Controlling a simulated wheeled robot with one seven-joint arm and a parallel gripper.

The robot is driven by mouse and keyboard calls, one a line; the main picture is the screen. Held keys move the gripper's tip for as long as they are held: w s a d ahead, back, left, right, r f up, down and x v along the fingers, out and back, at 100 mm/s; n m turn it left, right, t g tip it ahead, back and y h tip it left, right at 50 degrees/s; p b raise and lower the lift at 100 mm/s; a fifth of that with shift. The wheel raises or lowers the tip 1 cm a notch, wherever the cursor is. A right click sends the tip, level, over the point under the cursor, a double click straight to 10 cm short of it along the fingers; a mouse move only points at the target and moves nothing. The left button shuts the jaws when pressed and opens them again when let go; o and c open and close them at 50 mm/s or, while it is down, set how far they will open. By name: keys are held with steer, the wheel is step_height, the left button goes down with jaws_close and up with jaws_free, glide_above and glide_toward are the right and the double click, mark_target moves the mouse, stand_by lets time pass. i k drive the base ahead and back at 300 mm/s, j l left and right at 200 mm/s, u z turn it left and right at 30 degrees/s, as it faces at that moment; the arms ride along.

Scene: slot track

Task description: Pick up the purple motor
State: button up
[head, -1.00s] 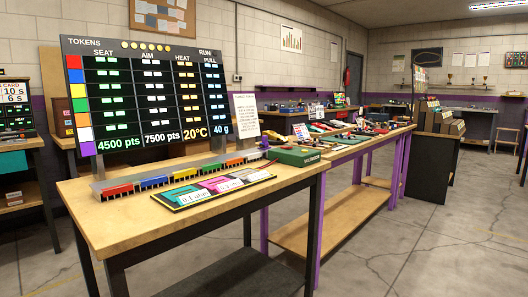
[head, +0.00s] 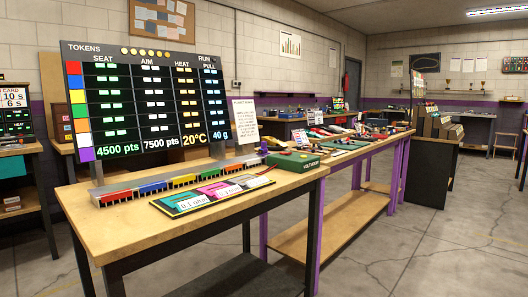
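I cannot pick out a purple motor in the head view; anything that small on the benches is too small to tell. Several small mixed items lie on the second bench behind, too small to name. My gripper is not in view.
A dark scoreboard (head: 145,100) stands behind the row. A mat with teal, magenta and pale sections (head: 210,193) and a green box (head: 293,161) lie on the near bench. A black-sided stand (head: 431,170) is at right. Open concrete floor (head: 420,235) lies at front right.

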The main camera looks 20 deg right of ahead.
mark_target(263, 151)
steer(key=i+l+u, duration=0.2)
steer(key=i+l, duration=0.15)
steer(key=l, duration=0.3)
steer(key=i+l+u, duration=0.1)
steer(key=l, duration=0.25)
steer(key=i+l+u, duration=0.1)
steer(key=l, duration=0.25)
steer(key=i, duration=0.1)
